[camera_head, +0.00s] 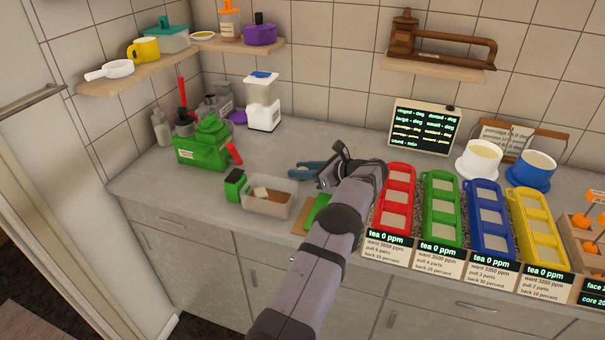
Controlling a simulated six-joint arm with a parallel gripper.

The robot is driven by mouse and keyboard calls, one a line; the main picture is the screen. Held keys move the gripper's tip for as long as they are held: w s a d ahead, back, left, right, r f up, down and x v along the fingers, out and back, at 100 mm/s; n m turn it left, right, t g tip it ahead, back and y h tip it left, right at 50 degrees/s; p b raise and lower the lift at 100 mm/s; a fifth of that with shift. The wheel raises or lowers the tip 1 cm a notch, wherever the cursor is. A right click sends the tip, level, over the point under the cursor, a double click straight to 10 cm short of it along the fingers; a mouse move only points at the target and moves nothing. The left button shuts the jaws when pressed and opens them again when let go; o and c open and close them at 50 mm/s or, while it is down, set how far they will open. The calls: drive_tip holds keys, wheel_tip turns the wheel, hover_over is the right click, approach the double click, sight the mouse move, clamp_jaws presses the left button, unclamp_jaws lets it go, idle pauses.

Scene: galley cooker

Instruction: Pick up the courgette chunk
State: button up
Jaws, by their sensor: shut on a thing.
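My gripper (332,178) is above the worktop, just left of the red rack, with its jaws shut. My wrist and jaws cover most of what is between them, so the courgette chunk they appear to hold cannot be made out clearly. A clear plastic tub (284,208) stands left of my arm, with a pale block (260,193) and something brown in it. A green and tan board (303,222) lies partly behind my forearm.
Blue-handled tool (303,171) lies left of my gripper. Red (399,178), green (441,184), blue (488,188) and yellow (535,220) racks stand close on the right. A green machine (203,148) and small green box (235,184) stand left.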

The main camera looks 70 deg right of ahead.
drive_tip(key=shift+r, duration=0.15)
wheel_tip(320, 180, up, 10)
drive_tip(key=shift+f+b, duration=0.15)
drive_tip(key=shift+b, duration=0.5)
